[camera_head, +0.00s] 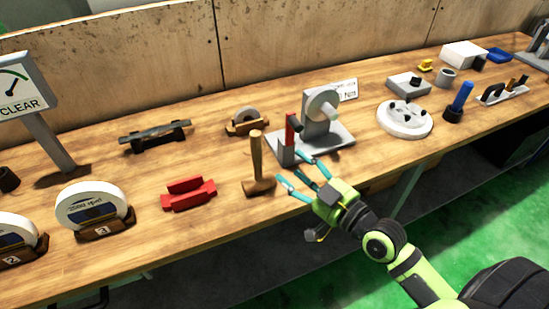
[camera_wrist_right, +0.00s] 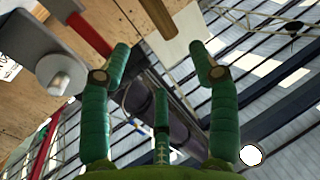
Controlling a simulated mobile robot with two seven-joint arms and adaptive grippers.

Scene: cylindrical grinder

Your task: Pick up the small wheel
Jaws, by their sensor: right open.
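A small grey wheel (camera_head: 245,116) stands upright in a brown wooden cradle (camera_head: 242,129) toward the back of the bench. My right gripper (camera_head: 296,172) is open and empty at the bench's front edge, nearer than the wheel and to its right. Its spread teal fingers also show in the right wrist view (camera_wrist_right: 162,55), with nothing between them. The small wheel cannot be made out in the wrist view. My left gripper is not in view.
A wooden-handled hammer (camera_head: 256,160) stands between my right gripper and the cradle. A grey stand (camera_head: 325,138) with a pale wheel and a red-handled tool are close by. A red holder (camera_head: 188,194) and larger wheels (camera_head: 92,205) are left.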

